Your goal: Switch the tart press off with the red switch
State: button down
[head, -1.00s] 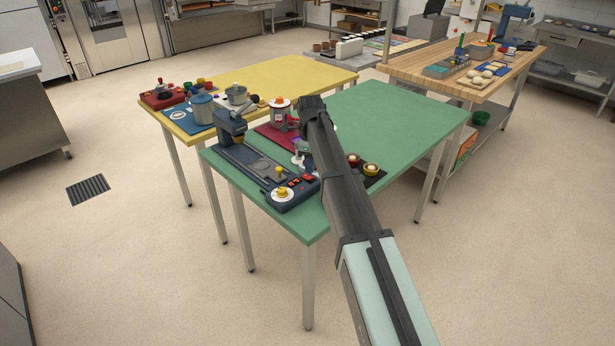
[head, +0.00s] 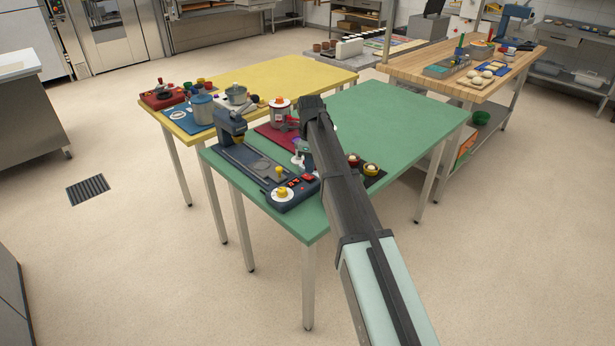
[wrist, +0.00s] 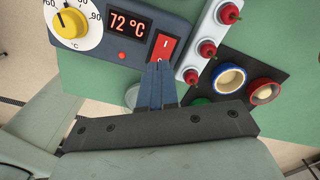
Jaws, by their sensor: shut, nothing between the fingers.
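The tart press (head: 255,172) is a dark blue machine on the green table, with an upright head at its far end and a control panel at its near end. In the wrist view its panel (wrist: 185,8) carries a yellow dial knob (wrist: 69,23), a lit display (wrist: 127,22) reading 72 °C, and the red switch (wrist: 164,47) marked I and O. My gripper (wrist: 158,67) is shut and empty, its fingertips at the lower edge of the red switch. I cannot tell whether they touch it. In the head view the fingers are hidden by my arm.
A dark tray holds a blue-rimmed cup (wrist: 230,78) and a red-rimmed cup (wrist: 264,91). The green table's right part (head: 400,115) is clear. A yellow table (head: 290,75) with pots stands behind.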

aim_at(310, 177)
jog(key=shift+f, duration=1.2)
dwell(0.9)
jog(key=shift+r, duration=0.1)
notch_tip(310, 177, up, 7)
dwell(1.1)
